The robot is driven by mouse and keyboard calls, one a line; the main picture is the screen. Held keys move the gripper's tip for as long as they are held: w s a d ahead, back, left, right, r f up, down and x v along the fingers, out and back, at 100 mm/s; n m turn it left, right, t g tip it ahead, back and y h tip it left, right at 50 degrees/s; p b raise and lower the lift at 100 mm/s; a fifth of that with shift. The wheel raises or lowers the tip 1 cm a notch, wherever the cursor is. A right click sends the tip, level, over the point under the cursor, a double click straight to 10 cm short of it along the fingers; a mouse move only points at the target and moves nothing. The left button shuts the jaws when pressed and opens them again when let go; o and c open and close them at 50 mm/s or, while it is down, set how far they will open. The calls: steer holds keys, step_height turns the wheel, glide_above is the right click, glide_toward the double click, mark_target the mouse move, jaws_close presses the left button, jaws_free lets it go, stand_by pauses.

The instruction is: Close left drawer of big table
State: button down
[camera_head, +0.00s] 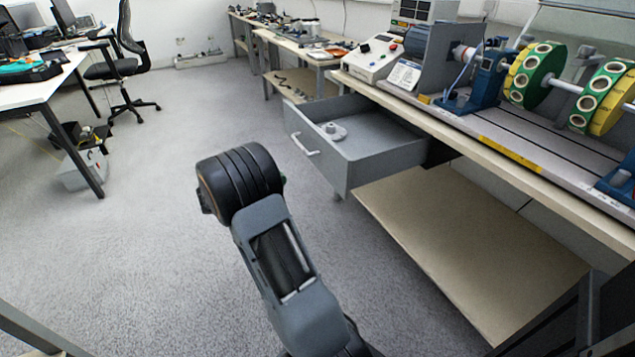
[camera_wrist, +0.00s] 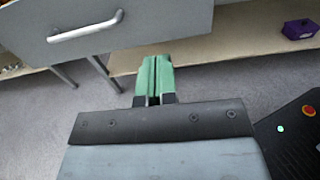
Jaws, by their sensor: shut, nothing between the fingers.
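The left drawer (camera_head: 366,150) of the big table (camera_head: 470,143) is grey and stands pulled out, with a small light-grey round part (camera_head: 334,131) inside it. Its pale bar handle (camera_head: 304,145) is on the front panel. In the wrist view the drawer front (camera_wrist: 150,22) and its handle (camera_wrist: 85,27) show at the upper left. My gripper (camera_wrist: 154,62) has green fingers that are shut and empty. It appears below the drawer front in the wrist view, apart from the handle. In the head view my arm hides the gripper.
The big table carries a rotor rig with green and yellow discs (camera_head: 535,77) and a control box (camera_head: 368,60). A lower shelf (camera_head: 470,240) lies beneath. A purple box (camera_wrist: 300,29) shows at the wrist view's upper right. Carpet (camera_head: 160,260) is clear left of my arm.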

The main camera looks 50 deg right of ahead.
mark_target(329, 164)
steer(key=b+x, duration=0.1)
steer(key=x, duration=0.3)
steer(key=b+x, duration=0.2)
steer(key=x, duration=0.2)
steer(key=b+x, duration=0.1)
steer(key=x, duration=0.3)
steer(key=shift+d+f, duration=0.3)
steer(key=shift+d, duration=0.05)
steer(key=shift+b+x, duration=0.45)
steer(key=shift+x, duration=0.3)
steer(key=shift+r, duration=0.15)
steer(key=shift+d, duration=0.15)
